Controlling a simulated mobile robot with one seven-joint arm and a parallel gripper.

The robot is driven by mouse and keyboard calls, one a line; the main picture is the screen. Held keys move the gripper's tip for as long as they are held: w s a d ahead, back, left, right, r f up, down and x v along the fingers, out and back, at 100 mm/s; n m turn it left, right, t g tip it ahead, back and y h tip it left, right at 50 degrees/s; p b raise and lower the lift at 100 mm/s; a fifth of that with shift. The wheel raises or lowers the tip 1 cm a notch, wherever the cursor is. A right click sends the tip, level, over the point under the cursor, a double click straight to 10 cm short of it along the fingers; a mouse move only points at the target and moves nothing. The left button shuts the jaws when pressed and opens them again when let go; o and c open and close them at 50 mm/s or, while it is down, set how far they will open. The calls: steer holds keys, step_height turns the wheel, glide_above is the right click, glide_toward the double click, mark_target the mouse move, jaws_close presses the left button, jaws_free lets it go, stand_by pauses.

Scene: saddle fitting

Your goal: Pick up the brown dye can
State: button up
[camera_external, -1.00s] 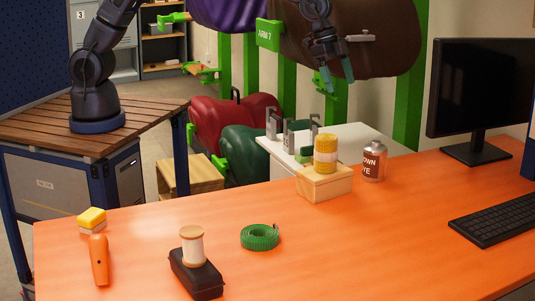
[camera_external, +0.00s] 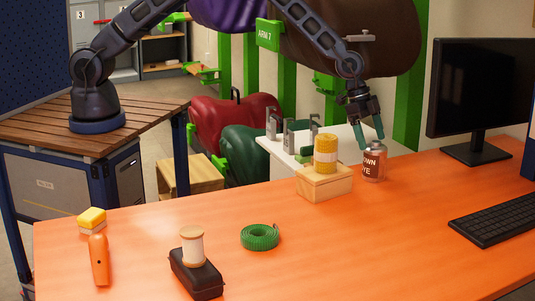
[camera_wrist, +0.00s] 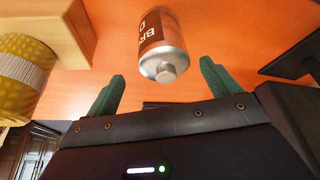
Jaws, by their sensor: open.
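The brown dye can (camera_external: 374,166) is a silver can with a brown label. It stands upright on the orange table, right of the wooden box. In the wrist view the can (camera_wrist: 162,47) lies ahead of and between the fingertips, its cap toward me. I cannot tell whether a finger touches the can.
A wooden box (camera_external: 325,185) with a yellow thread spool (camera_external: 326,153) on it stands close left of the can. A monitor (camera_external: 478,92) and keyboard (camera_external: 492,218) are to the right. A green tape roll (camera_external: 259,237) lies nearer. The table (camera_external: 380,240) in front of the can is clear.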

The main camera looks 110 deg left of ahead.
mark_target(377, 155)
steer(key=shift+a+x, duration=0.1)
steer(key=shift+x, duration=1.55)
steer(key=shift+a+x, duration=0.15)
steer(key=shift+x, duration=1.5)
steer(key=shift+w+r, duration=0.1)
steer(key=shift+w, duration=0.05)
steer(key=shift+c, duration=0.2)
steer(key=c, duration=1.1)
steer(key=shift+c, duration=1)
steer(key=shift+r, duration=0.1)
